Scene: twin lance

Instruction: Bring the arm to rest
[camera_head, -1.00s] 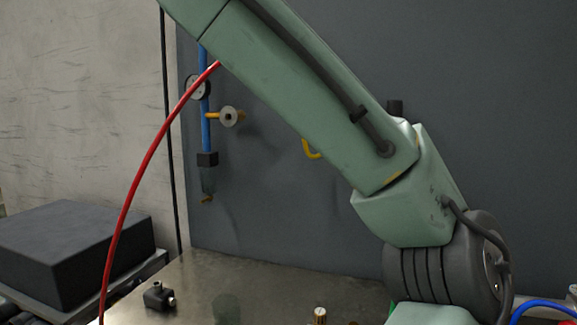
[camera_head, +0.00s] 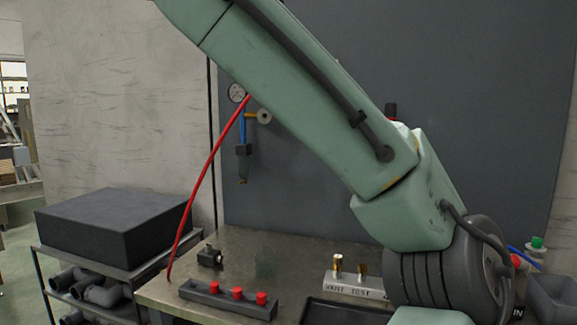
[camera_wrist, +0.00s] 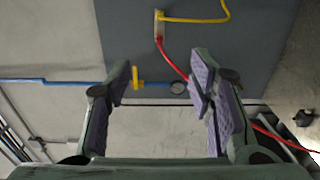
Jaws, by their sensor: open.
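My green arm (camera_head: 310,105) slants across the head view from the upper left down to a dark grey joint at the lower right. Its end is out of that view. In the wrist view my gripper (camera_wrist: 162,88) has its two purple-padded fingers wide apart with nothing between them. Behind the fingers are a pale wall and a dark grey panel (camera_wrist: 240,35), at a distance I cannot tell. Nothing visibly touches the fingers.
A metal workbench (camera_head: 290,250) bears a rail with three red caps (camera_head: 230,298), a block with brass fittings (camera_head: 348,286) and a black fitting (camera_head: 210,256). A red hose (camera_head: 208,170) rises from its left edge. A dark box (camera_head: 115,228) stands on a rack at left.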

